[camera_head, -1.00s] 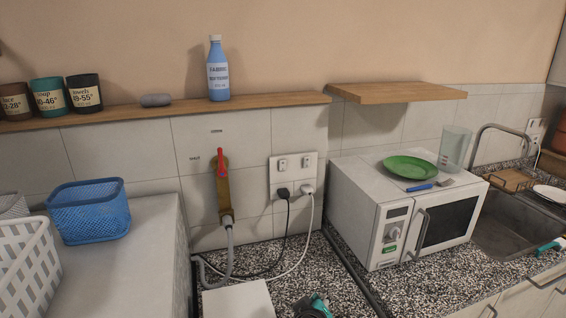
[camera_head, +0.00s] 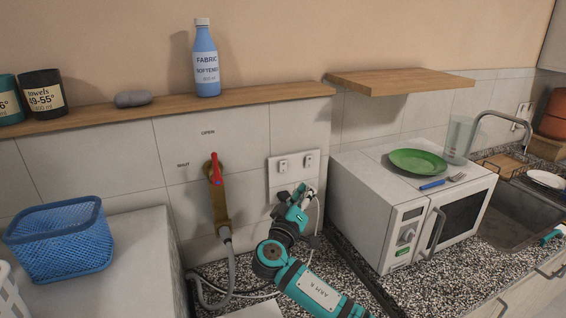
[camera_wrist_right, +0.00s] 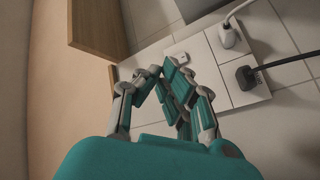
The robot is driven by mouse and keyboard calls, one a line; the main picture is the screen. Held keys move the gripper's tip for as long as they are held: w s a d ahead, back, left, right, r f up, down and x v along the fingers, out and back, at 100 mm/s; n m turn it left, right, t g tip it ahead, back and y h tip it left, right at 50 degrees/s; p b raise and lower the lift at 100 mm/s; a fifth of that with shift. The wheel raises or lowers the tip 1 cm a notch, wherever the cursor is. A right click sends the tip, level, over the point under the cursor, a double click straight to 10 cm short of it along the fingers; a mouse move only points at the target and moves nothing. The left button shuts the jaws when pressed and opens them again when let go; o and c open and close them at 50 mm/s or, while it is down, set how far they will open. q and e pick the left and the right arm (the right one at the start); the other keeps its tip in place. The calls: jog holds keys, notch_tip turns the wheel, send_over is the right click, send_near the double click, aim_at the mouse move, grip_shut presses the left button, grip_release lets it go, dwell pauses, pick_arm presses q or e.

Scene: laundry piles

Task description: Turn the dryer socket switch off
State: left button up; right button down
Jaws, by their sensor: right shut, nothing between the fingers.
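The white double socket panel (camera_head: 278,178) is on the tiled wall, left of the microwave. Its two small switches (camera_head: 283,166) (camera_head: 308,160) show along its upper part. My right gripper (camera_head: 299,190) is shut and empty in front of the panel's lower part, hiding the plugs in the head view. In the right wrist view, the gripper (camera_wrist_right: 160,74) is beside the panel (camera_wrist_right: 205,68), with one switch (camera_wrist_right: 180,57) just beyond its fingertips. A white plug (camera_wrist_right: 230,38) and a black plug (camera_wrist_right: 246,76) are in the panel. I cannot tell whether the fingers touch it. My left gripper is not in view.
A wooden shelf (camera_head: 395,82) juts out above the microwave (camera_head: 375,215), close to the right of the panel. A brass valve with a red lever (camera_head: 215,170) and grey hose (camera_head: 229,255) is to the left. Cables run down to the speckled counter.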

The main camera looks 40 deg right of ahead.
aim_at(283, 167)
pick_arm(q)
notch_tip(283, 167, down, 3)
jog(key=b, duration=0.3)
pick_arm(e)
jog(key=w+d, duration=0.1)
jog(key=w, duration=0.5)
jog(key=w+d, duration=0.1)
jog(key=w, duration=0.2)
jog(key=shift+d+r, duration=0.3)
jog(key=shift+d, duration=0.05)
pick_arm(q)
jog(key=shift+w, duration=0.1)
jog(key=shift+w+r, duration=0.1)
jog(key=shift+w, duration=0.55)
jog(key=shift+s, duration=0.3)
pick_arm(e)
jog(key=shift+w, duration=0.1)
